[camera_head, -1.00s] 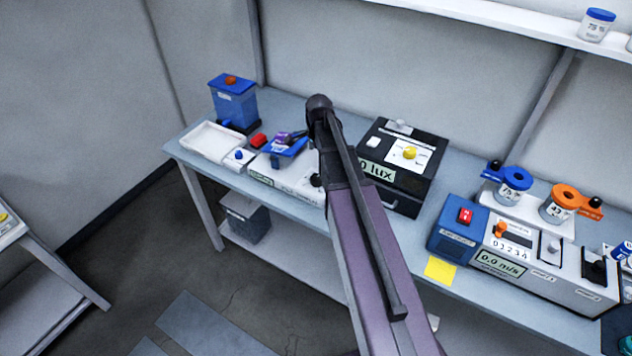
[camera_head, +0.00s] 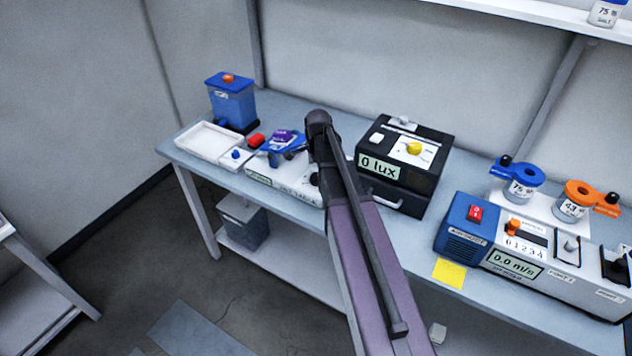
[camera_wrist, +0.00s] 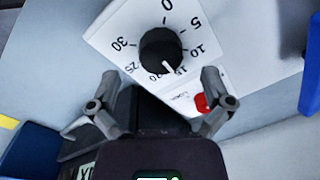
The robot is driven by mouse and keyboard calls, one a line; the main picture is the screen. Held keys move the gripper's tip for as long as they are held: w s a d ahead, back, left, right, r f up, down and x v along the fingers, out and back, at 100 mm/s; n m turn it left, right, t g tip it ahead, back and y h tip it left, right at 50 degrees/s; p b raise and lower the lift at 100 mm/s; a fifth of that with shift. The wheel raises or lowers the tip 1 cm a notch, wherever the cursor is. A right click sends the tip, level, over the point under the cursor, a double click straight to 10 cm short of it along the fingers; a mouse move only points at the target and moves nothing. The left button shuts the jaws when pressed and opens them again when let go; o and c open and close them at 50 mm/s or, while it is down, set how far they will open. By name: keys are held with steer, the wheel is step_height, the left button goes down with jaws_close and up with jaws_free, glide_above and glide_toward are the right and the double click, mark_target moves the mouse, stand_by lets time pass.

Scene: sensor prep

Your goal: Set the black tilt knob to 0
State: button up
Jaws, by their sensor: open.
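The black tilt knob (camera_wrist: 160,50) sits on a white dial plate (camera_wrist: 105,35) marked 0 to 30 in the wrist view. Its white pointer line points down and slightly right, close to the 15 mark and away from the 0 at the top. My gripper (camera_wrist: 160,88) is open and empty, with its two fingers apart below the knob in the picture, one to each side. The fingers do not appear to touch the knob. In the head view my arm covers part of the white tilt unit (camera_head: 290,172), and my fingers cannot be made out.
A black lux box (camera_head: 425,185) stands right of the tilt unit. A white tray (camera_head: 200,147) and a blue container (camera_head: 233,105) stand to the left. A red button (camera_wrist: 202,103) is near my right finger. A blue-and-white meter (camera_head: 470,225) and yellow note (camera_head: 449,273) lie farther right.

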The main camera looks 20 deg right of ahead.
mark_target(316, 177)
steer(key=shift+w+f+b, duration=0.1)
steer(key=shift+f+b, duration=1.25)
steer(key=shift+f, duration=0.3)
steer(key=c, duration=1.1)
